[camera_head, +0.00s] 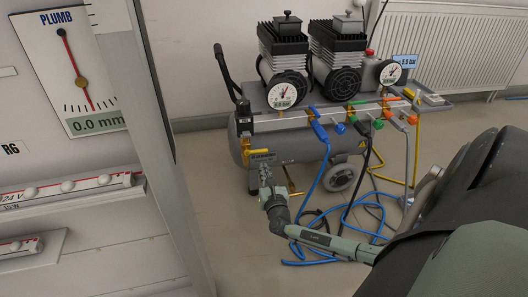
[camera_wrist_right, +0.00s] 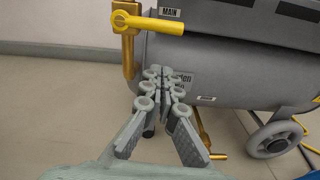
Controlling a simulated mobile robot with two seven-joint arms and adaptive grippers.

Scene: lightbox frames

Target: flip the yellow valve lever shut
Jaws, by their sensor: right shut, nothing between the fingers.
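The yellow valve lever (camera_wrist_right: 152,24) sits on a brass valve and pipe (camera_wrist_right: 128,58) at the left end of the compressor tank (camera_wrist_right: 225,75). In the right wrist view it points right, crosswise to the upright pipe, beside a MAIN label. In the head view the lever (camera_head: 259,151) is small, just above my right gripper (camera_head: 263,166). My right gripper (camera_wrist_right: 160,76) is shut and empty, its fingertips below the lever in the picture and apart from it. The fingers cover part of a tank label. My left gripper is not in view.
The compressor carries two motors and gauges (camera_head: 283,96). Coloured hose valves (camera_head: 318,130) line its front. Blue hoses (camera_head: 325,180) loop down to the floor. A wheel (camera_wrist_right: 273,139) and a lower yellow handle (camera_wrist_right: 216,156) are near the gripper. A panel post (camera_head: 165,130) stands at left.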

